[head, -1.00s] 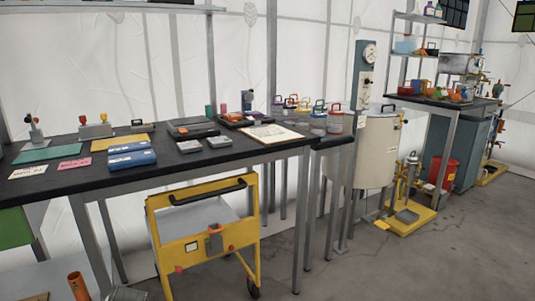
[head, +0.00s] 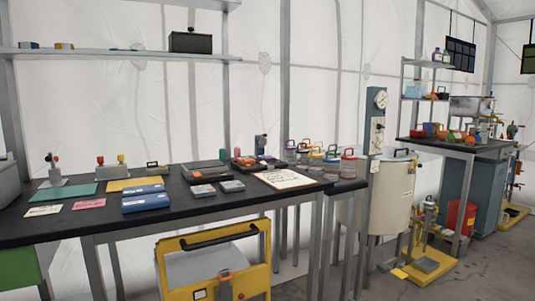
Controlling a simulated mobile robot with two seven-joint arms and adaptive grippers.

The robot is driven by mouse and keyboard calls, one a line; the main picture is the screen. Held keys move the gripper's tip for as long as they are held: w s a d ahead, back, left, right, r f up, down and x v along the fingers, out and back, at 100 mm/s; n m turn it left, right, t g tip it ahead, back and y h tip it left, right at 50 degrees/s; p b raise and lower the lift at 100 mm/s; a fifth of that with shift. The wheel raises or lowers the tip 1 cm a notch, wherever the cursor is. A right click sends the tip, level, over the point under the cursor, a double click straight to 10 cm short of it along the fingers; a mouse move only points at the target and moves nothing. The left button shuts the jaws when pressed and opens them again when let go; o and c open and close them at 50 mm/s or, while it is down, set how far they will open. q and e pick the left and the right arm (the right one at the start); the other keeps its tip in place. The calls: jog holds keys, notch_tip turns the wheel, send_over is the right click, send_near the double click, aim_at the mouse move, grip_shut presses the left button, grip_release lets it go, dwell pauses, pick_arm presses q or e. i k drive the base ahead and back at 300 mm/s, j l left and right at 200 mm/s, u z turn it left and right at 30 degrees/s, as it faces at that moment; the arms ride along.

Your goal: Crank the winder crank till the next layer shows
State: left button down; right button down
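I cannot pick out a winder crank for certain in the head view. A tall grey-blue post (head: 376,120) with a round dial stands behind a cream drum (head: 388,195) with a dark handle on its lid. To its right, a small metal device (head: 424,222) stands on a yellow base (head: 430,264). Whether any of these carries the crank is too small to tell. Neither of my grippers is in view.
A second bench (head: 430,147) is at the right. Grey floor shows at lower right.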

aim_at(262, 142)
jog(key=i+l, duration=0.15)
jog(key=l, duration=0.3)
jog(key=i+l+u, duration=0.15)
jog(key=l, duration=0.3)
jog(key=i+l, duration=0.15)
jog(key=l, duration=0.3)
jog(key=i+l+u, duration=0.1)
jog(key=l, duration=0.35)
jog(key=i+l, duration=0.2)
jog(key=l, duration=0.25)
jog(key=i+l+u, duration=0.15)
jog(key=l, duration=0.35)
